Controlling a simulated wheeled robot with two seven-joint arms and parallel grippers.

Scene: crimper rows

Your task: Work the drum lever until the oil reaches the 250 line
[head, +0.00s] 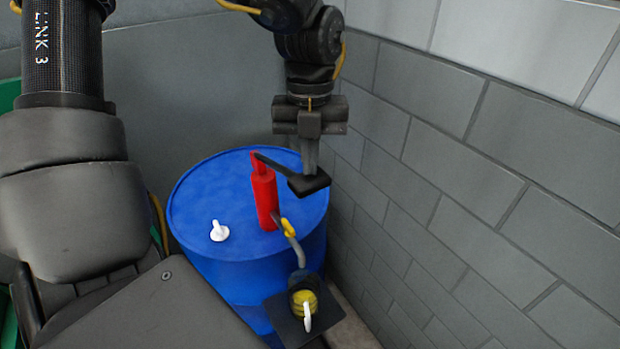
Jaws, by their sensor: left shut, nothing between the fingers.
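A blue drum (200,195) stands by the wall with a red pump (264,197) upright on its lid. The pump's dark lever (280,167) runs from the pump top to the right, ending in a flat black pad. My left gripper (309,172) points down from above, fingers shut with nothing between them, at the lever's pad; whether they touch cannot be told. A curved grey spout (294,244) with a yellow part leads down to a small measuring jug (303,301) with yellow oil and a white handle. The 250 line cannot be read. My right gripper is not in view.
The jug stands on a dark square plate (279,318) in front of the drum. A white cap (219,231) sits on the lid's left. A grey block wall (470,200) rises close on the right. A green edge (8,95) shows at far left.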

